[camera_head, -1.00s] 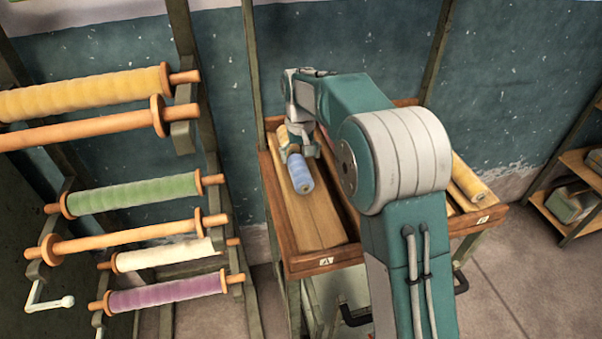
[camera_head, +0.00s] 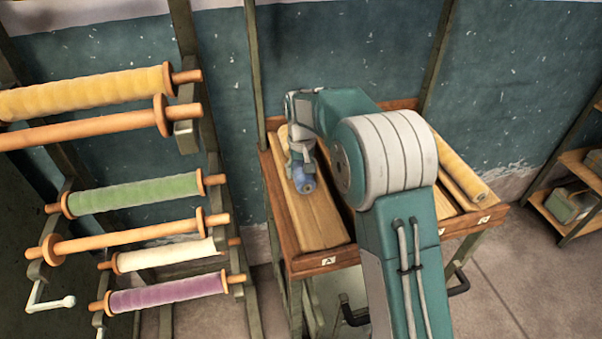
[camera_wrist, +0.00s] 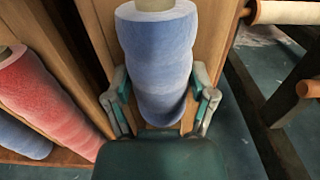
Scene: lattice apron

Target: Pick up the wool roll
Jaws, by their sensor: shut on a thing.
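A blue wool roll (camera_head: 304,180) lies in the left compartment of the wooden tray table (camera_head: 322,232), the one labelled A. In the wrist view the blue roll (camera_wrist: 157,62) fills the middle, its pale core end at the top. My gripper (camera_head: 302,160) is over the roll. In the wrist view my gripper (camera_wrist: 160,105) has one finger on each side of the roll, shut on it. Whether the roll is clear of the tray floor I cannot tell.
A rack at the left holds yellow (camera_head: 85,94), green (camera_head: 133,193), white (camera_head: 165,255) and purple (camera_head: 167,293) rolls. A yellow roll (camera_head: 462,172) lies in the right compartment. A red roll (camera_wrist: 45,105) and another blue roll (camera_wrist: 20,138) lie beyond a divider.

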